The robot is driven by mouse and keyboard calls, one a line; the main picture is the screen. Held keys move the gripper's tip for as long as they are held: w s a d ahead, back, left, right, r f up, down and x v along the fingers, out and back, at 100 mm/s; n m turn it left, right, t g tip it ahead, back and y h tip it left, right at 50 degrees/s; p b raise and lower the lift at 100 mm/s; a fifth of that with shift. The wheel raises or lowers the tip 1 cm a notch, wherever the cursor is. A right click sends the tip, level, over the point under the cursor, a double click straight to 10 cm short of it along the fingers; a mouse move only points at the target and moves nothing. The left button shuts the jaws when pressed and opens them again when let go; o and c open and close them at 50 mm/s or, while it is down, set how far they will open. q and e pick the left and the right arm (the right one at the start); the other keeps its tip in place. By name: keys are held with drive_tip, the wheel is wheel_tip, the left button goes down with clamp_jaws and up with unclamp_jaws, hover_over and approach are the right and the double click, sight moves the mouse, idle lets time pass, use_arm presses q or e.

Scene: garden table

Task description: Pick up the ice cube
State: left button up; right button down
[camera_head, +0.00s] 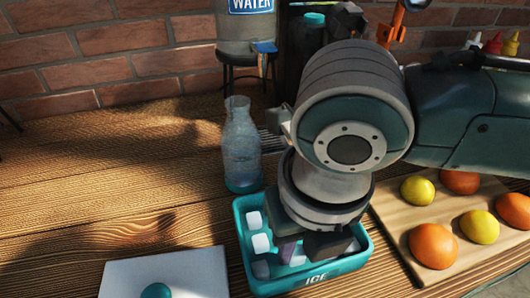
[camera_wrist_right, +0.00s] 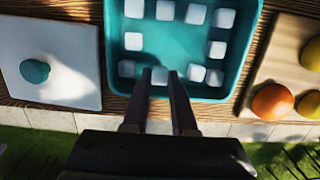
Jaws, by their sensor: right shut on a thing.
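A teal tray (camera_head: 362,254) marked ICE holds several white ice cubes (camera_head: 261,243); the tray also shows in the right wrist view (camera_wrist_right: 178,45). My right gripper (camera_head: 289,248) reaches down into the tray from above. In the right wrist view, its two fingers (camera_wrist_right: 160,78) are closed around one ice cube (camera_wrist_right: 159,76) near the tray's front wall, with other cubes close to the right. The head view partly hides this cube behind the fingers, and I cannot tell whether it is clear of the tray floor. My left gripper is not in view.
A clear bottle (camera_head: 241,145) stands just behind the tray. A wooden board (camera_head: 405,222) with oranges and lemons lies close on the right. A white board or lid (camera_head: 190,270) with a teal knob is at the front left. The wooden table (camera_head: 90,190) is clear at left.

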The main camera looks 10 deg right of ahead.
sight(296, 252)
wheel_tip(296, 252, up, 18)
drive_tip(key=p, duration=0.1)
drive_tip(key=shift+p, duration=0.3)
drive_tip(key=shift+w+r, duration=0.1)
